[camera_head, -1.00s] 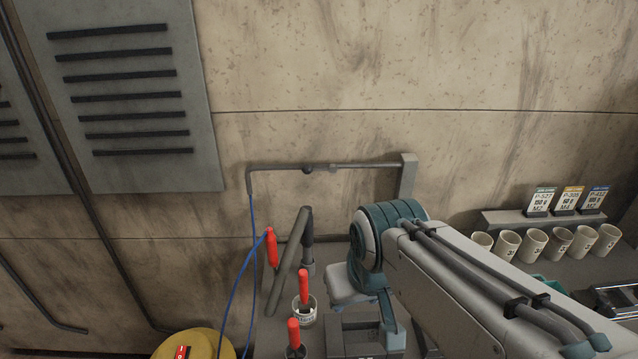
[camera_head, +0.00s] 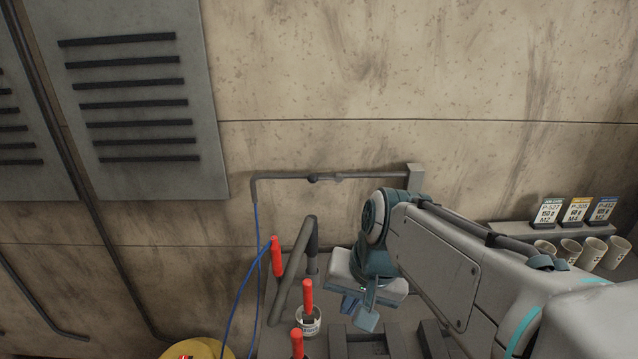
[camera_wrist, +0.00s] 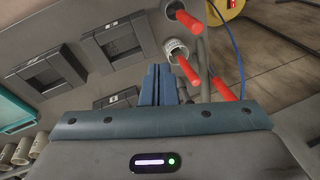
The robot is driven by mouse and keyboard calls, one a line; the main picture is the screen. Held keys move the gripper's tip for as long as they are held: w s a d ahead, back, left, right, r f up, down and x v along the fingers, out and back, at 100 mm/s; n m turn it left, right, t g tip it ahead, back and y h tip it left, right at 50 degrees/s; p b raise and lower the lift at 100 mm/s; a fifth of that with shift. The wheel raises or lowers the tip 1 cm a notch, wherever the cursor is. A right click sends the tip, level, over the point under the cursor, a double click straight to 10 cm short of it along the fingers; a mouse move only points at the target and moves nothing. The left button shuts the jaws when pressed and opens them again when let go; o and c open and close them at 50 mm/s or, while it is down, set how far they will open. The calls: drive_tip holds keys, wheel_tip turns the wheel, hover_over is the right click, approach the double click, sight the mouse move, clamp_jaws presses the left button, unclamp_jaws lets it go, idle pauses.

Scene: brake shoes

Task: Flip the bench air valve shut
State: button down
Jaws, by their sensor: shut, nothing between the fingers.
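A thin grey air pipe (camera_head: 285,177) runs level along the wall above the bench, ending at a bracket on the right. A dark round fitting (camera_head: 313,178), which looks like the valve, sits on it, with a short lighter piece beside it that may be its lever, lying along the pipe. Small size makes its setting hard to tell. My gripper (camera_head: 360,311) is below and to the right of the fitting, pointing down over the bench, apart from it. In the wrist view its blue fingers (camera_wrist: 160,85) are together and empty. The valve does not show there.
Red-handled tools stand near my gripper, one in a white cup (camera_head: 308,322). A thick grey tube (camera_head: 292,270) leans beside them. A blue hose (camera_head: 236,300) hangs left. Dark bins (camera_wrist: 117,38) lie on the bench. Several cups (camera_head: 568,250) stand right, below label cards.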

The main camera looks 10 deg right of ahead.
sight(324, 178)
drive_tip(key=w+d+m+t+y+b, duration=0.1)
drive_tip(key=w+m+y+b, duration=0.2)
drive_tip(key=w+m+y, duration=0.75)
drive_tip(key=w+d+r+m+t+b, duration=0.1)
drive_tip(key=w+d+m+t, duration=0.5)
drive_tip(key=w+d+m, duration=0.6)
drive_tip(key=m, duration=0.4)
drive_tip(key=shift+w+m+t, duration=0.35)
drive_tip(key=shift+t, duration=0.05)
drive_tip(key=shift+h, duration=0.25)
drive_tip(key=w+r+p+x, duration=0.1)
drive_tip(key=r+p+x, duration=0.1)
drive_tip(key=x, duration=1)
drive_tip(key=shift+w+p, duration=0.35)
drive_tip(key=shift+w, duration=0.05)
